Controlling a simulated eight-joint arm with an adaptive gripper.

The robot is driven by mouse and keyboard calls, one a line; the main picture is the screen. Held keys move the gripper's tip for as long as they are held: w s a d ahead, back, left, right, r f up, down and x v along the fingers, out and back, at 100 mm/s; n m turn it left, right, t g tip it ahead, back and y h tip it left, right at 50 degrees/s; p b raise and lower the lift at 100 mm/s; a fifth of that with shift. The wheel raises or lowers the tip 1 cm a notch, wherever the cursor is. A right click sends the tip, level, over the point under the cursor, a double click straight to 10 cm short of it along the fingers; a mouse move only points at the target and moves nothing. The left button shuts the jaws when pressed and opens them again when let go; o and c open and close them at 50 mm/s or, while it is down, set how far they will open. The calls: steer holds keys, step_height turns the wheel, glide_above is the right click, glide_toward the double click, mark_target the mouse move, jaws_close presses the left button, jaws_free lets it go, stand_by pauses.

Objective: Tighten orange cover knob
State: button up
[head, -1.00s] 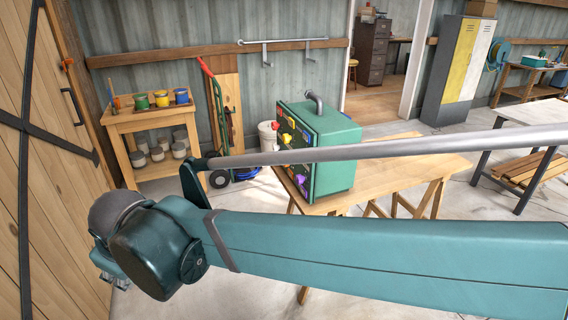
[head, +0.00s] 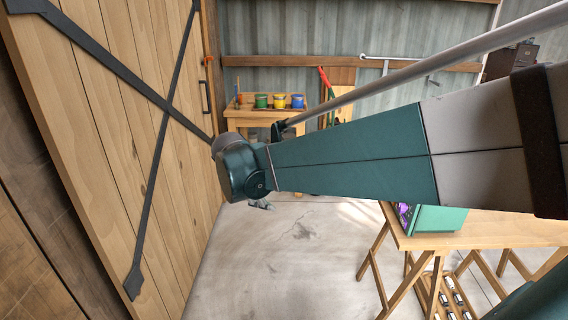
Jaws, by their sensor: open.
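The teal machine box (head: 440,221) stands on a wooden trestle table (head: 490,239) at the right. My arm covers most of it. Only its lower part shows, with a purple piece (head: 404,209) on its front panel at the left. No orange cover knob shows; that part of the panel is behind my arm. My gripper (head: 261,205) shows small under the wrist, open, over the floor well to the left of the box and apart from it. Its fingers are mostly hidden by the wrist.
A large wooden door (head: 110,130) with dark braces stands close on the left. A small wooden stand (head: 250,117) with coloured pots is at the back wall, near a red hand truck (head: 324,83). The concrete floor (head: 290,260) between door and trestle table is clear.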

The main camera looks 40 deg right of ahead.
steer(key=w+d+f+n+g+h, duration=0.1)
steer(key=d+g+h, duration=0.1)
steer(key=d, duration=0.9)
steer(key=w+d+f+n+g+h+p, duration=0.1)
steer(key=d+f+n+g, duration=0.15)
steer(key=d, duration=0.75)
steer(key=w+d+f+n+g+h, duration=0.1)
steer(key=d+g+h, duration=0.15)
steer(key=d, duration=0.85)
steer(key=s+d+f+g, duration=0.3)
steer(key=s+d+f, duration=0.1)
steer(key=d, duration=0.2)
steer(key=s+d+f+n+g+p, duration=0.1)
steer(key=s+d+f+g, duration=0.2)
steer(key=d, duration=0.4)
steer(key=s+d+f+g, duration=0.3)
steer(key=s+d+f, duration=0.2)
steer(key=d, duration=0.2)
steer(key=shift+f, duration=0.35)
steer(key=shift+n+h, duration=0.25)
steer(key=shift+b+x, duration=0.5)
steer(key=shift+x, duration=3.4)
steer(key=shift+c, duration=0.6)
